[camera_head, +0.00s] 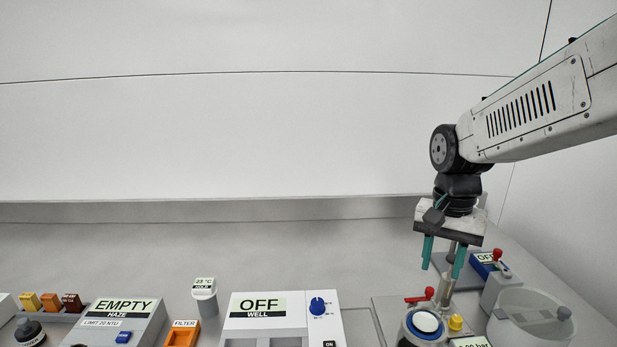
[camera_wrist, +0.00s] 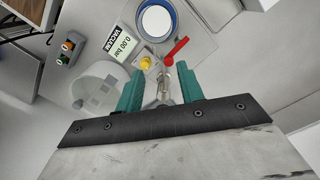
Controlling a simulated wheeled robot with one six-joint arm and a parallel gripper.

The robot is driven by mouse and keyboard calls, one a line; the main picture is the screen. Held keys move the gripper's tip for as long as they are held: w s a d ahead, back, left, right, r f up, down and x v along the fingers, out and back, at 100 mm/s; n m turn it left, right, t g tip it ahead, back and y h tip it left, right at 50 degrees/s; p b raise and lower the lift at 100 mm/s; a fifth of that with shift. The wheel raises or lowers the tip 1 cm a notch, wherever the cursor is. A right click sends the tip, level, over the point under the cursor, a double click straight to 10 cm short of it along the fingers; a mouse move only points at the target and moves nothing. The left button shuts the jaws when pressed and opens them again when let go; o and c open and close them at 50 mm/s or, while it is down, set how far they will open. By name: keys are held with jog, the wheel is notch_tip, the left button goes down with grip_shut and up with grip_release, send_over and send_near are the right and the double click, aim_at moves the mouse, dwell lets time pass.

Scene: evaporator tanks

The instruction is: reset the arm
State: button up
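My arm reaches in from the right in the head view, with my gripper (camera_head: 442,262) pointing down above the vacuum station at the bench's right. Its two teal fingers are apart with a gap between them. The wrist view also shows my gripper (camera_wrist: 160,80) with its fingers spread and no object clearly held. A metal post (camera_wrist: 164,88) shows between the fingers in that view; I cannot tell how far below it is. The red lever (camera_wrist: 176,50) and yellow knob (camera_wrist: 145,63) lie beyond the fingertips.
A blue-rimmed round vessel (camera_head: 425,324) stands below my gripper. The OFF well unit (camera_head: 270,325), the grey cup (camera_head: 205,297) and the EMPTY haze meter (camera_head: 120,320) stand to the left. The wall behind is bare.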

jog(key=s+r+n+t, duration=0.2)
jog(key=s+n, duration=0.5)
jog(key=s, duration=1.2)
jog(key=shift+s+r, duration=0.2)
jog(key=shift+r, duration=0.45)
